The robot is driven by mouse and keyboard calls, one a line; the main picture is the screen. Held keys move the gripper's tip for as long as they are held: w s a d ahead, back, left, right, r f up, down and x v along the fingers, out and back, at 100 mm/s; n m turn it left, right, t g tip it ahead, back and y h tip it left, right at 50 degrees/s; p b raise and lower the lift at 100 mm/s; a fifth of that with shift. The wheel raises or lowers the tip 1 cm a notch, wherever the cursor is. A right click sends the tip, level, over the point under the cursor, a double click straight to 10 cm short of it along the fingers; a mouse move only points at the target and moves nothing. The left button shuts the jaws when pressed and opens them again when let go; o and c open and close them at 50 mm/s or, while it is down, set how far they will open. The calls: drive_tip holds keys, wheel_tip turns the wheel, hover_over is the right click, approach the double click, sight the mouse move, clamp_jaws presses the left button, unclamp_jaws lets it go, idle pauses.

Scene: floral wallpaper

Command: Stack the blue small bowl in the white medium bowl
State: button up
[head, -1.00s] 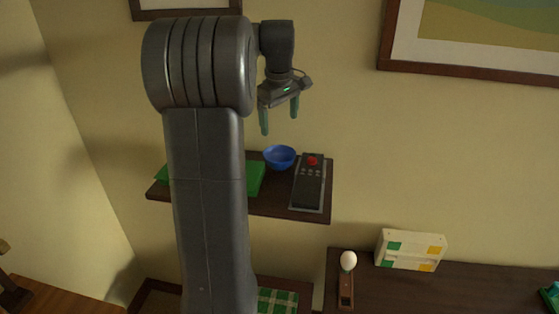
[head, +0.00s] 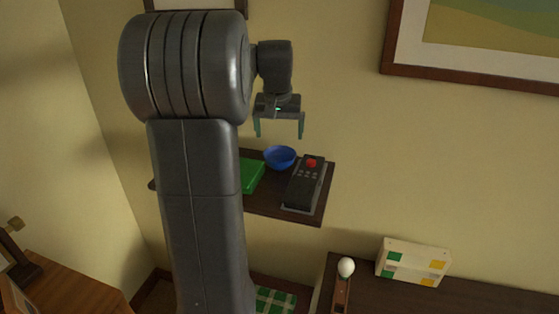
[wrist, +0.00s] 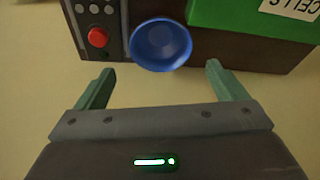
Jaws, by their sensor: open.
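The blue small bowl (head: 280,157) stands upright on the dark wall shelf, between a green box and a black device. In the wrist view the blue bowl (wrist: 161,44) lies beyond the fingertips, roughly centred between them. My gripper (head: 280,136) is open and empty above the bowl, with its fingers pointing down. The gripper also shows in the wrist view (wrist: 158,80), with its two green fingers wide apart. I see no white medium bowl in these frames; my arm hides part of the shelf.
The dark shelf (head: 270,203) holds the green box (head: 251,175) and the black device with a red button (head: 307,180). Below right, a dark tabletop (head: 475,298) carries a white box with coloured squares (head: 412,262) and a round white-topped object (head: 345,267). Framed pictures hang on the wall.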

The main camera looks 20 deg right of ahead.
sight(280, 151)
drive_tip(key=p+x, duration=0.1)
drive_tip(key=x, duration=0.8)
drive_tip(key=shift+w+p, duration=0.25)
drive_tip(key=shift+p, duration=0.15)
drive_tip(key=shift+c, duration=0.2)
drive_tip(key=c, duration=0.7)
drive_tip(key=shift+o, duration=0.2)
drive_tip(key=shift+r, duration=0.1)
